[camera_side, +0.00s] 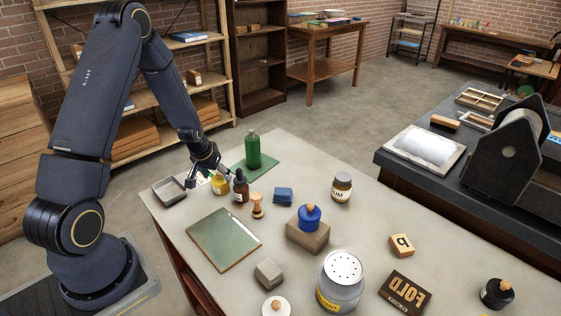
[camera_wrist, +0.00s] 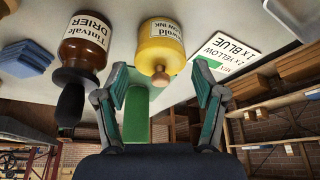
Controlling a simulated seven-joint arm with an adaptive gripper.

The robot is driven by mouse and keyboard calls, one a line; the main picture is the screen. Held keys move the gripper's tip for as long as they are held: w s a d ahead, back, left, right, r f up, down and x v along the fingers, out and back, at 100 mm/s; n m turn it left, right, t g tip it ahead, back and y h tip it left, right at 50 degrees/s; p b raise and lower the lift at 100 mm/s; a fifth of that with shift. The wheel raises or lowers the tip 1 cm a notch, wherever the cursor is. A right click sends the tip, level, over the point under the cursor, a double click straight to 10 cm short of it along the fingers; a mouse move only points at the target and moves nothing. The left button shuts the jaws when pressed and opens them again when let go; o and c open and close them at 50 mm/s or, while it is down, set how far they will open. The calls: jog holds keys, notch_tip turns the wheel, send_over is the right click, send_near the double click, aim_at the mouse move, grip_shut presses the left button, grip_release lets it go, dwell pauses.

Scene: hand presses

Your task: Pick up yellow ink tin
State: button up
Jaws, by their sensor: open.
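The yellow ink tin (camera_side: 220,185) stands on the grey table near its back left, close to the brown drier bottle. In the wrist view the tin (camera_wrist: 161,42) has a cream label and a round wooden knob, and the picture is upside down. My gripper (camera_side: 209,178) is open and low at the tin, with nothing held. In the wrist view its two green-padded fingers (camera_wrist: 158,72) are spread, and the tin's knob lies between their tips in the picture. I cannot tell whether the fingers are level with the tin.
The brown drier bottle (camera_side: 240,187) with a dark dropper top stands just right of the tin. A wooden-handled stamp (camera_side: 257,206), green bottle (camera_side: 253,150) and grey tray (camera_side: 170,190) are nearby. A white card (camera_wrist: 220,54) with lettering lies beside the tin.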

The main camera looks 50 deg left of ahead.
aim_at(219, 179)
jog(key=x, duration=0.5)
jog(key=shift+f, duration=0.2)
jog(key=shift+c, duration=0.4)
jog(key=c, duration=1)
jog(key=shift+c, duration=0.2)
jog(key=shift+r, duration=0.2)
